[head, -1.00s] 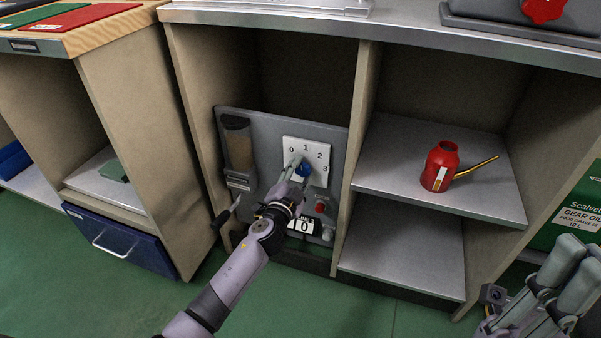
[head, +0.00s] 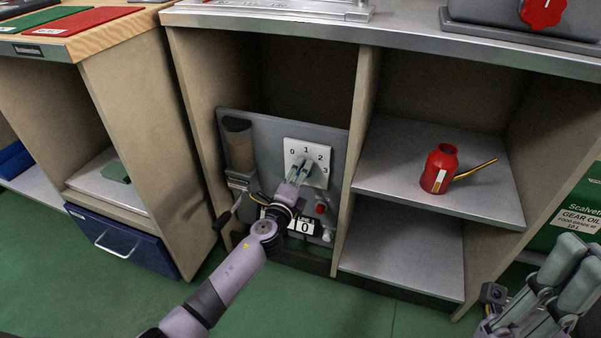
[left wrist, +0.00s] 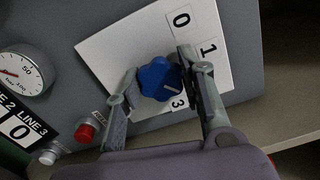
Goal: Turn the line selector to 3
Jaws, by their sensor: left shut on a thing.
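The line selector is a blue star-shaped knob (left wrist: 160,80) on a white dial plate (head: 318,150) with numbers 0 to 3. In the left wrist view the fingers of my left gripper (left wrist: 160,92) are on both sides of the knob, shut on it. A short white mark on the knob points right and slightly down in that view; a finger hides the 2, and I cannot tell which number the mark meets. In the head view my left gripper (head: 298,170) covers the knob. My right gripper (head: 558,285) is at the lower right, away from the panel.
A cabinet divider (head: 357,130) stands close right. A red oil can (head: 439,168) is on the shelf (head: 400,190).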

